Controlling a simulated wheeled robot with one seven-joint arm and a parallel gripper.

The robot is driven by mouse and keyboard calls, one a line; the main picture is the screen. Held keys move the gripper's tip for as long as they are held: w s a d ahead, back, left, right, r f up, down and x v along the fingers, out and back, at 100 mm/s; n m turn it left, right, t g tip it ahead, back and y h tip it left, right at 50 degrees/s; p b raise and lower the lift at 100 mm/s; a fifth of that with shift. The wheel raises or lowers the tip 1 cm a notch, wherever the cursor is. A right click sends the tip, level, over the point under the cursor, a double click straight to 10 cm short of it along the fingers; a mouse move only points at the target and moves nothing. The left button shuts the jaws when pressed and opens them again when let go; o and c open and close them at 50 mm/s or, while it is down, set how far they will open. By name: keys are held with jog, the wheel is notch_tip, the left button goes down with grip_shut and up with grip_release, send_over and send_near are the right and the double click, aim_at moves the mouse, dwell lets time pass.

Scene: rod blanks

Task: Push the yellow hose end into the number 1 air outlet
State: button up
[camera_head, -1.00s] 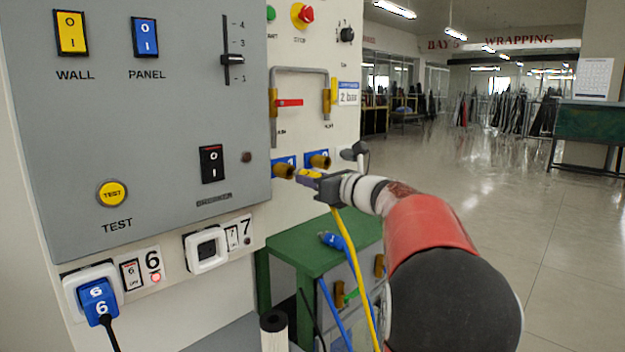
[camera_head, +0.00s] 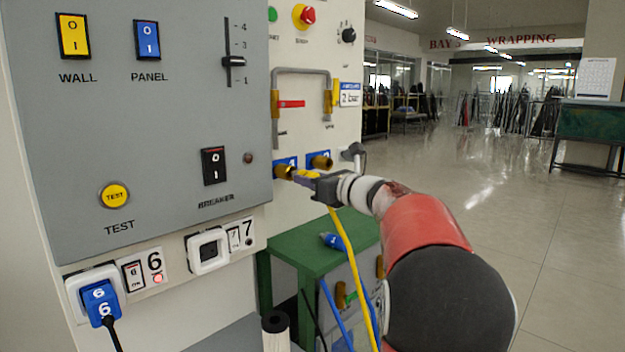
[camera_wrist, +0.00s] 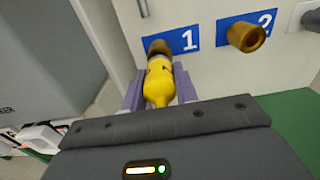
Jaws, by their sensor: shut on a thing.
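The yellow hose end (camera_wrist: 158,84) is between the two fingers of my gripper (camera_wrist: 160,88), which is shut on it. In the wrist view its far end meets, or lies very close to, the brass number 1 air outlet (camera_wrist: 158,47); I cannot tell whether it is inside. The blue number 1 label (camera_wrist: 188,40) is beside that outlet. In the head view my gripper (camera_head: 308,176) is right in front of the number 1 outlet (camera_head: 284,171), with the yellow hose (camera_head: 351,258) hanging down from it.
The brass number 2 outlet (camera_wrist: 246,37) is just right of number 1. A green table (camera_head: 305,246) stands below, with a blue hose end (camera_head: 333,240) on it. The grey switch panel (camera_head: 180,125) is on the left. Open floor lies to the right.

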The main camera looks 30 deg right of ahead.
jog(key=shift+p+x, duration=0.3)
jog(key=shift+x, duration=0.8)
jog(key=o, duration=1.1)
jog(key=shift+o, duration=0.2)
jog(key=shift+s, duration=0.1)
jog(key=b+v, duration=0.1)
jog(key=v, duration=0.6)
jog(key=shift+s, duration=0.3)
jog(key=shift+d, duration=0.15)
